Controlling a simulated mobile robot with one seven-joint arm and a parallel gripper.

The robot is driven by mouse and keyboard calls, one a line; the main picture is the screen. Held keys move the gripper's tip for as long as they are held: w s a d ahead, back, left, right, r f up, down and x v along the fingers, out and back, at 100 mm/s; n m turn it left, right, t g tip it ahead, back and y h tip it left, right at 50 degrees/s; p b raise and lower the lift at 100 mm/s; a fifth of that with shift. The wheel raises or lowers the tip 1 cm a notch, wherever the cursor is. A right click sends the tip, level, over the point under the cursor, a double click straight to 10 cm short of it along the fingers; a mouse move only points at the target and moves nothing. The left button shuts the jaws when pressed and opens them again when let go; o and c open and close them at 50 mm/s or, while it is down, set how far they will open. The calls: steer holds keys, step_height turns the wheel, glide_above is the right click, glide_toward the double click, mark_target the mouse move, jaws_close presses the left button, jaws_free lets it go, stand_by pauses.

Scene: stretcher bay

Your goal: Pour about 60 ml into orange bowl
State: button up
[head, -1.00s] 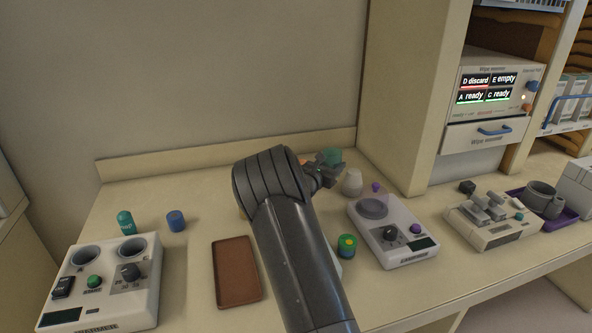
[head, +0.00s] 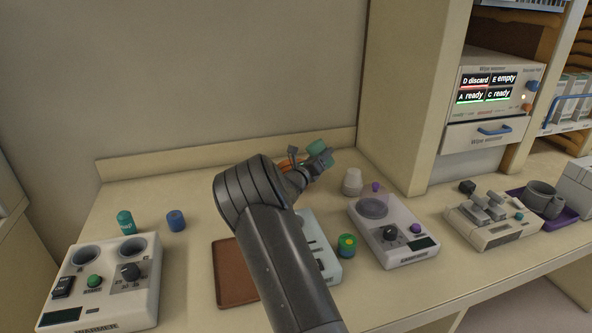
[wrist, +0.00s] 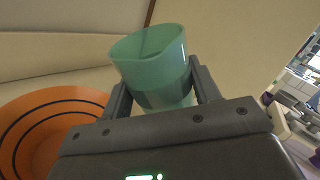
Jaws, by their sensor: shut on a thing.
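My gripper (wrist: 160,98) is shut on a translucent green cup (wrist: 150,62), its fingers on either side of the cup's lower part. In the head view the green cup (head: 317,147) is held up near the back wall and looks tilted. The orange bowl (wrist: 40,125) with dark rings lies at the left of the wrist view, below and beside the cup. In the head view only a sliver of the orange bowl (head: 291,164) shows behind my gripper. I cannot see any liquid or a stream from the cup.
A brown tray (head: 231,285) lies left of my arm. A white cup (head: 352,182) and a scale-like device (head: 385,228) stand to the right.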

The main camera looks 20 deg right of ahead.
steer(key=shift+w+a+r+n+t, duration=0.2)
steer(key=shift+r+n+t, duration=0.15)
steer(key=shift+n, duration=0.75)
steer(key=shift+r+n+t, duration=0.25)
steer(key=shift+r+n, duration=0.15)
steer(key=shift+n, duration=0.6)
steer(key=shift+f+n+t+y, duration=0.3)
steer(key=shift+n, duration=0.9)
steer(key=shift+w+a+r+n, duration=0.15)
steer(key=shift+r+n, duration=0.3)
steer(key=shift+n, duration=0.55)
steer(key=shift+w+a+r+n+t, duration=0.15)
steer(key=shift+w+a+n+t, duration=0.1)
steer(key=shift+n+t, duration=0.2)
steer(key=shift+s+r+n, duration=0.1)
steer(key=shift+n, duration=0.25)
